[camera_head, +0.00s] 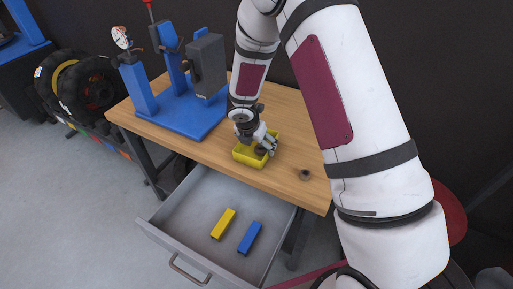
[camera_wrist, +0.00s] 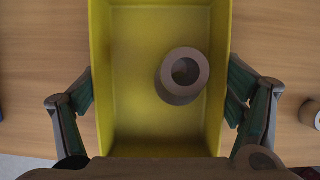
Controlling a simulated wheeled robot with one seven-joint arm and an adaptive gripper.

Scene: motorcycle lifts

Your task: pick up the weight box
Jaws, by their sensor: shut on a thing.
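The weight box is a yellow open-topped box (camera_head: 244,158) on the wooden table near its front edge. A grey ring-shaped weight (camera_wrist: 184,76) lies inside, right of the box's middle in the wrist view. My gripper (camera_head: 267,144) is down at the box from above. In the wrist view its two fingers (camera_wrist: 160,97) press the outer faces of the left and right walls of the box (camera_wrist: 101,60). The gripper is shut on the box. I cannot tell whether the box is lifted off the table.
A second ring weight (camera_head: 304,174) lies on the table (camera_head: 290,125) right of the box. A blue press stand (camera_head: 190,116) stands at the left. An open grey drawer (camera_head: 195,195) below holds a yellow block (camera_head: 223,224) and a blue block (camera_head: 250,238).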

